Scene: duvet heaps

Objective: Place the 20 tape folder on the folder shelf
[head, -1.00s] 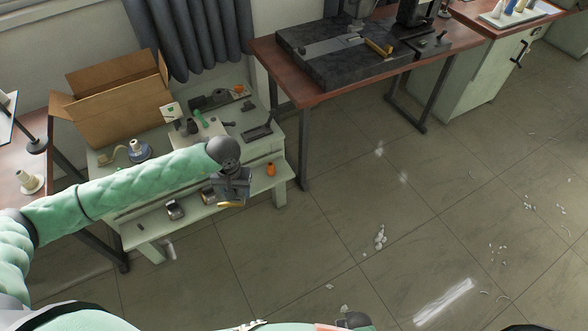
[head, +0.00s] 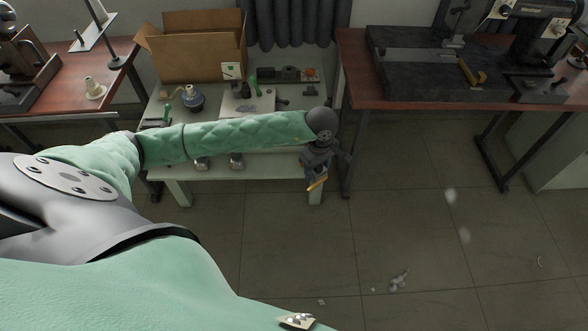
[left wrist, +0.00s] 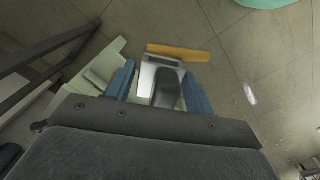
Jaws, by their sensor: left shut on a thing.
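The tape folder (left wrist: 163,84), a grey and white piece with a yellow-orange strip, sits between the blue fingers of my left gripper (left wrist: 158,82). In the head view my left gripper (head: 317,168) hangs at the right end of the low pale table, in front of its right leg. The orange end of the tape folder (head: 317,185) shows below it. The low table's lower shelf (head: 270,165), which appears to be the folder shelf, holds two small dispenser-like items (head: 237,160) left of my gripper. My forearm hides part of the shelf. My right gripper is not seen.
The low table's top carries a cardboard box (head: 203,50), a blue-based item (head: 193,102) and several small tools. A brown bench with a dark stone plate (head: 420,55) stands right, another brown bench (head: 100,93) left. Floor in front is clear except small debris (head: 398,280).

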